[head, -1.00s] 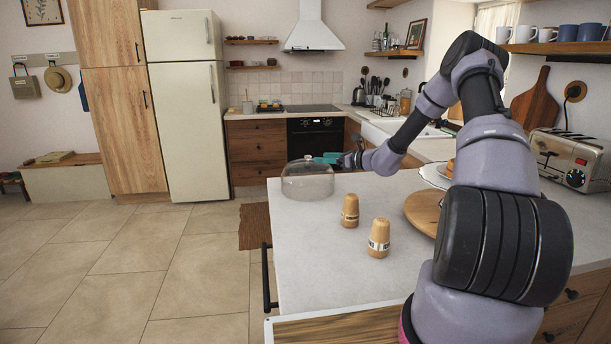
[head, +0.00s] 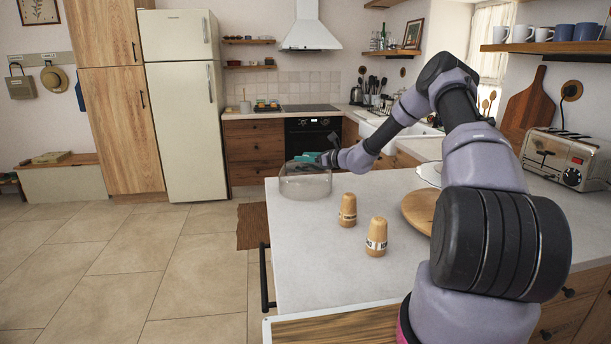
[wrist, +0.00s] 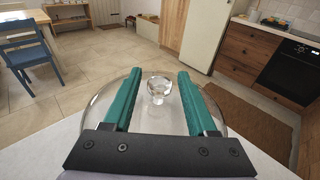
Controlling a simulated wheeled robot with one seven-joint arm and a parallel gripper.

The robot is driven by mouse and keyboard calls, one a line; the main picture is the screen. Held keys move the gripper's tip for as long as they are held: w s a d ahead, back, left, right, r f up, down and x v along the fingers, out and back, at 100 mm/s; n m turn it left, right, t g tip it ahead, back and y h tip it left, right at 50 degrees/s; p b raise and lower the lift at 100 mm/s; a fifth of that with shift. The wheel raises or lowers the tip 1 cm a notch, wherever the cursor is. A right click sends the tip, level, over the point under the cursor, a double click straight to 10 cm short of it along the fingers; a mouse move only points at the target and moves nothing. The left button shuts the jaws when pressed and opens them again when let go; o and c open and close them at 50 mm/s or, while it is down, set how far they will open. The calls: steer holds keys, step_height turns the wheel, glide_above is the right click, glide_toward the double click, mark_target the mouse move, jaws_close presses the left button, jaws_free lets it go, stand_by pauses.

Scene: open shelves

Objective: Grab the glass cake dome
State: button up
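The clear glass cake dome (head: 306,185) stands on the far left part of the pale countertop. In the wrist view the dome (wrist: 92,108) shows its round faceted knob (wrist: 159,86) on top. My gripper (wrist: 158,78) is open, with one teal finger on each side of the knob and a gap on both sides. In the head view my gripper (head: 305,158) is at the top of the dome, and the knob cannot be made out there.
Two wooden shakers (head: 347,209) stand on the countertop (head: 310,238) nearer me. A round wooden board (head: 419,211) lies to the right, with a toaster (head: 562,158) beyond it. The counter's left edge is close to the dome.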

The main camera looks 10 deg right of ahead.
jaws_close()
stand_by(1.2)
